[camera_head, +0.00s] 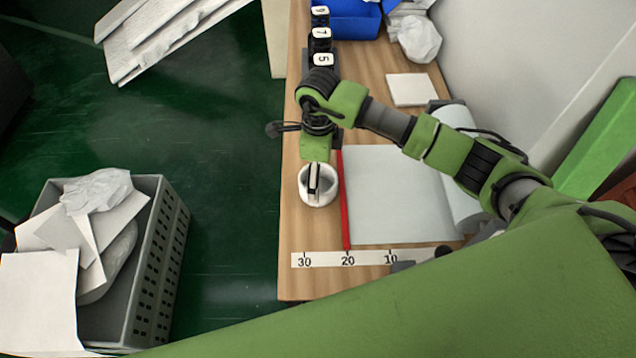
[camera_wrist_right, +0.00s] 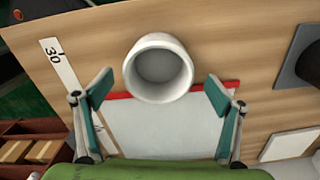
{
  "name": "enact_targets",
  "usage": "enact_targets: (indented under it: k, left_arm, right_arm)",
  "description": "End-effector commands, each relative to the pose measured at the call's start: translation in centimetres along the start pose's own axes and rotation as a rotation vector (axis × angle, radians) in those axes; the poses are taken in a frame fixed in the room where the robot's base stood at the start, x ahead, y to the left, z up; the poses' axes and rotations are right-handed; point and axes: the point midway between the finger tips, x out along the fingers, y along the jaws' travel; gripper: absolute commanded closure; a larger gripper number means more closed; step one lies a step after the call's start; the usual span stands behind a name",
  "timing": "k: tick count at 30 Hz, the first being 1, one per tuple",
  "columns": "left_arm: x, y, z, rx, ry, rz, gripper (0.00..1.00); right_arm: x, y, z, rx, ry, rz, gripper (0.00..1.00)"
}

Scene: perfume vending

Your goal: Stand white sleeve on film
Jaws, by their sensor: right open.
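The white sleeve (camera_head: 328,197) is a short, open-topped cylinder standing upright on the bare wood at the left of the film. It also shows in the right wrist view (camera_wrist_right: 160,66), with its opening facing the camera. The film (camera_head: 395,195) is a pale sheet lying flat, drawn from a roll (camera_head: 458,165), with a red strip (camera_head: 345,215) along its left edge. The sleeve is just outside this strip. My right gripper (camera_head: 314,188) is over the sleeve, pointing down. In the wrist view its fingers (camera_wrist_right: 160,82) are apart with nothing held. My left gripper is out of view.
A ruler strip (camera_head: 330,259) runs along the near side of the film. Numbered black blocks (camera_head: 321,40) and a blue bin (camera_head: 352,20) stand at the far end. A white square (camera_head: 411,89) lies behind the film. A grey crate (camera_head: 152,240) stands on the floor.

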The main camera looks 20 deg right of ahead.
Motion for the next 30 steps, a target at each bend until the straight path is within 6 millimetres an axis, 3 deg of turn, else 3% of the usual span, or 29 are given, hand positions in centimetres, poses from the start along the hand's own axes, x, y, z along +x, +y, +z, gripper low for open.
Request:
enact_targets:
  k: [6,15,20,24,30]
  left_arm:
    - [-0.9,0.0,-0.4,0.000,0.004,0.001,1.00]
    - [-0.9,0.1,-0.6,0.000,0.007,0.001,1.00]
    - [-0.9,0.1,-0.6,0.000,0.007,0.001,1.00]
    - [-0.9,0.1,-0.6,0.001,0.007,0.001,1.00]
    - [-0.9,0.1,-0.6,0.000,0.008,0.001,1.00]
  right_arm:
    - [3.0,0.2,0.0,0.000,0.000,0.003,0.14]
    - [3.6,0.2,0.0,-0.001,0.000,0.001,0.14]
    - [3.6,0.2,0.0,-0.001,0.000,0.001,0.53]
    - [3.6,0.2,0.0,0.000,0.000,0.001,0.58]
    - [3.5,0.1,0.0,0.000,0.000,0.000,0.58]
